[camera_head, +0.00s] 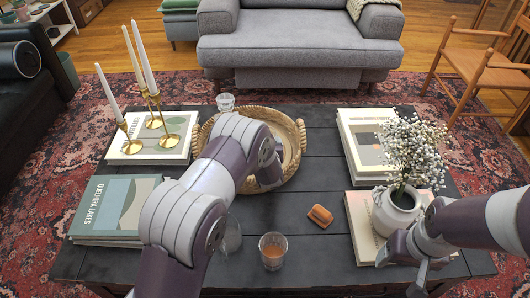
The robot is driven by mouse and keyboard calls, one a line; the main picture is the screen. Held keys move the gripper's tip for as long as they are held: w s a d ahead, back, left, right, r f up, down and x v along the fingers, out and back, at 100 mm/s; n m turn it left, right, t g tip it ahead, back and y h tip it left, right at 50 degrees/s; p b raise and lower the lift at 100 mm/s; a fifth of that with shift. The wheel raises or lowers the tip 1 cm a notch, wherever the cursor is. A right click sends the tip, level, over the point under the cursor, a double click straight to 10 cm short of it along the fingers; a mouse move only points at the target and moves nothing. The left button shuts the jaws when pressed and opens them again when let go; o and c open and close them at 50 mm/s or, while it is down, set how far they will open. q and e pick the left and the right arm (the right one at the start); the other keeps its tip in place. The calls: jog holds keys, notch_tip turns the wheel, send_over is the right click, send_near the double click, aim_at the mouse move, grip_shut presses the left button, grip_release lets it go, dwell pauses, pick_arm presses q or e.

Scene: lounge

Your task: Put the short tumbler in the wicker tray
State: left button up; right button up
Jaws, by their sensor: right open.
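A short glass with an amber drink (273,251) stands on the dark table at the front middle. A greyish glass (231,236) stands just left of it, partly hidden by my left arm. Another clear glass (225,102) stands behind the tray. I cannot tell for sure which one is the short tumbler. The round wicker tray (296,133) lies at the table's middle, largely covered by my left arm. My left gripper is hidden behind that arm. My right gripper (416,284) is open and empty at the front right, beside the white vase.
The white vase (396,211) with small flowers stands on a book (361,227) at the right. Candles in brass holders (172,141) stand on books at the back left. A green-blue book (113,207) lies front left. A brown object (320,216) lies on clear tabletop.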

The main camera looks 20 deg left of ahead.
pick_arm(q)
notch_tip(320, 180, down, 3)
jog(key=shift+f+b, duration=0.1)
jog(key=shift+b, duration=0.3)
jog(key=shift+r, duration=0.2)
pick_arm(e)
jog(key=shift+f, duration=0.6)
jog(key=shift+f, duration=0.1)
pick_arm(q)
jog(key=shift+f+b, duration=0.35)
jog(key=shift+f, duration=0.25)
pick_arm(e)
jog(key=shift+f, duration=0.4)
pick_arm(q)
jog(key=o, duration=1.2)
jog(key=shift+c, duration=0.2)
